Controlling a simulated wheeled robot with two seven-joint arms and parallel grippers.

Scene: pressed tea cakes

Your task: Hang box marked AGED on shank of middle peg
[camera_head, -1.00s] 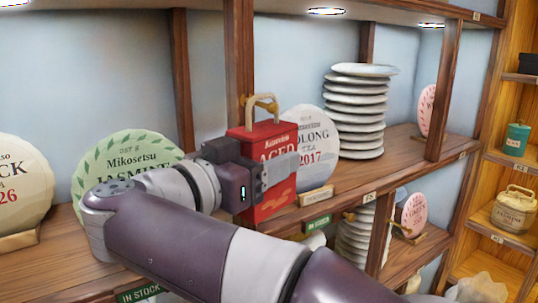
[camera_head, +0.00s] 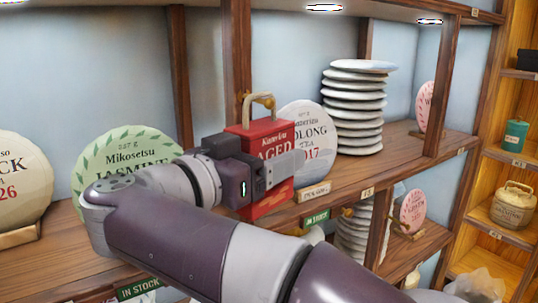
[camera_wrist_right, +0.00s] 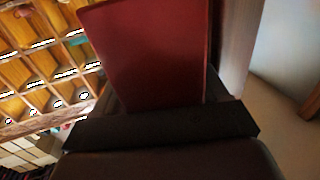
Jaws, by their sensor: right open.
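The red box marked AGED (camera_head: 276,139) is upright in front of a wooden post, its pale loop handle (camera_head: 264,101) up at a brass peg (camera_head: 245,99). The handle appears to be over the peg's shank, but the exact contact is too small to tell. My right gripper (camera_head: 287,168) is open at the box, with one grey finger across its front face; the other finger is hidden. In the right wrist view the plain red box (camera_wrist_right: 155,50) fills the space ahead of the gripper. My left gripper is not in view.
A stack of white plates (camera_head: 357,105) and an Oolong tea cake (camera_head: 309,143) stand on the shelf (camera_head: 395,160) at the right. A green Jasmine cake (camera_head: 110,150) stands behind my arm at the left. Open shelves (camera_head: 510,150) are at far right.

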